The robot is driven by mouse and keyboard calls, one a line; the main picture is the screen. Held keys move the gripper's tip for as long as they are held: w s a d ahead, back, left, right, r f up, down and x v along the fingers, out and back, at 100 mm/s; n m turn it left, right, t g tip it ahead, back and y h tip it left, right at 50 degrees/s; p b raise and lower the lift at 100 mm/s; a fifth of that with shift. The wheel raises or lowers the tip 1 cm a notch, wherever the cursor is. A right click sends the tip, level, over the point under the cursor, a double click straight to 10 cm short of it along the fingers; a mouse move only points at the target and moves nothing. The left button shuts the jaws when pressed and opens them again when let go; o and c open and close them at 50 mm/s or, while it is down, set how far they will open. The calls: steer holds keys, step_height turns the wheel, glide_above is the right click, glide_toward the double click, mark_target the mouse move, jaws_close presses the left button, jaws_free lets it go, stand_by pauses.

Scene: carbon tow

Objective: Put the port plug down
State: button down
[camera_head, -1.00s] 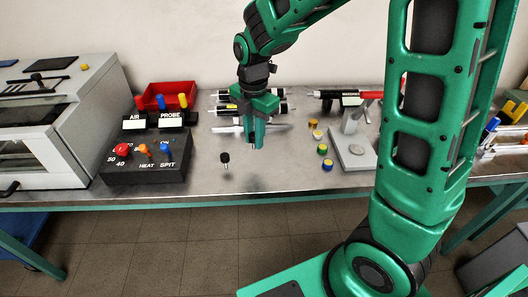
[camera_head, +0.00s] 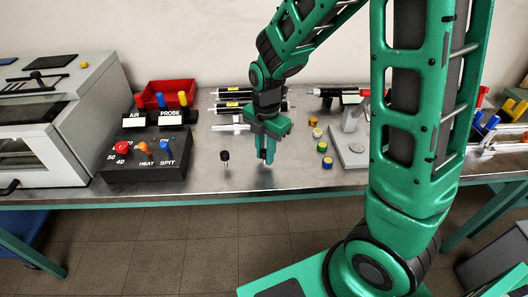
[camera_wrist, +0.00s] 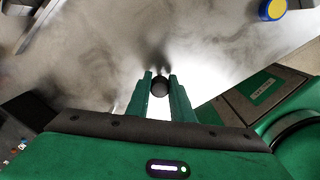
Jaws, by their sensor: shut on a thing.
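The port plug (camera_wrist: 159,86) shows in the wrist view as a dark round end between my two green fingers. My gripper (camera_wrist: 160,84) is shut on it. In the head view my gripper (camera_head: 265,160) points straight down close over the bare front-middle of the steel bench (camera_head: 245,182). There the plug is mostly hidden by the fingers, and I cannot tell whether its lower end touches the bench.
A black-headed pin (camera_head: 224,158) stands just left of my gripper. A control box (camera_head: 145,160) is further left, with a red bin (camera_head: 168,92) behind. Several coloured caps (camera_head: 327,163) and a grey stand (camera_head: 350,152) are to the right.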

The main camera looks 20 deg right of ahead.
steer(key=c, duration=1.6)
jaws_free()
steer(key=shift+o, duration=0.2)
step_height(320, 180, up, 12)
steer(key=s+d+m, duration=0.9)
steer(key=s+m, duration=0.3)
steer(key=m, duration=0.3)
steer(key=s+d+m, duration=0.9)
steer(key=s+m, duration=0.2)
steer(key=m, duration=0.3)
steer(key=shift+s+r+m, duration=0.25)
steer(key=shift+s+m, duration=0.1)
steer(key=shift+m, duration=0.05)
